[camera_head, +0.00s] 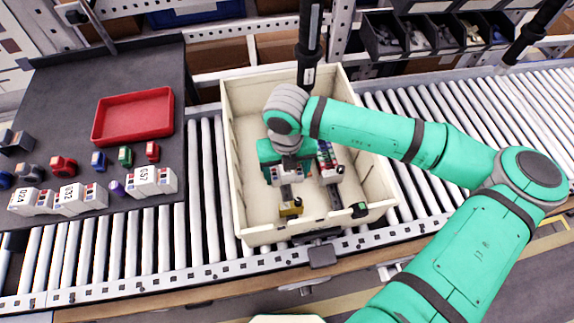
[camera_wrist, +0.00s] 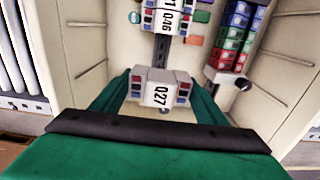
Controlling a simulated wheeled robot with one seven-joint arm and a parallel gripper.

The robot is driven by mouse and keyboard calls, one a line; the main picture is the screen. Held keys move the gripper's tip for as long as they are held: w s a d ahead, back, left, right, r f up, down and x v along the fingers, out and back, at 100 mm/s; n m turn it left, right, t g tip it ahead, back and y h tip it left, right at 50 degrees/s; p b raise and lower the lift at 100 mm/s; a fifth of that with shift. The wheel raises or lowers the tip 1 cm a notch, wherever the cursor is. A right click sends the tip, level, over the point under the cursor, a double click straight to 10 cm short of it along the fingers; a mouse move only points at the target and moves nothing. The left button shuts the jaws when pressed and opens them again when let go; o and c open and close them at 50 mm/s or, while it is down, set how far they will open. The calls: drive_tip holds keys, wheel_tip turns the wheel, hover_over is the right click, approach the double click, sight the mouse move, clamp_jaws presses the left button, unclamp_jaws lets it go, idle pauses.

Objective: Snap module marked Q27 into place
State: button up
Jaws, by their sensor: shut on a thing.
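The white module marked Q27 (camera_wrist: 158,93), with coloured ports on both sides, is between the two green fingers of my gripper (camera_wrist: 160,98) in the wrist view. The gripper is shut on it. A dark rail (camera_wrist: 161,48) runs behind the module, toward another white module marked Q16 (camera_wrist: 166,18). I cannot tell whether Q27 touches the rail or is held above it. In the head view my gripper (camera_head: 287,168) is low inside the cream crate (camera_head: 243,213), and my wrist hides the rail's far part.
A second rail carries red, green and blue blocks (camera_wrist: 234,40) close to the right of my gripper. The crate's walls surround the work. On the left, a dark table (camera_head: 75,115) holds a red tray (camera_head: 133,116), white modules (camera_head: 152,181) and small coloured parts. Rollers (camera_head: 460,115) lie right of the crate.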

hover_over(287, 191)
wheel_tip(287, 191, down, 4)
drive_tip(key=shift+a+f, duration=0.15)
drive_tip(key=shift+f, duration=1.4)
drive_tip(key=shift+f, duration=0.7)
idle(0.6)
drive_tip(key=shift+w+f, duration=0.1)
drive_tip(key=shift+c, duration=0.5)
drive_tip(key=o, duration=1.4)
drive_tip(key=shift+c, duration=0.2)
wheel_tip(287, 191, up, 11)
drive_tip(key=shift+f, duration=0.1)
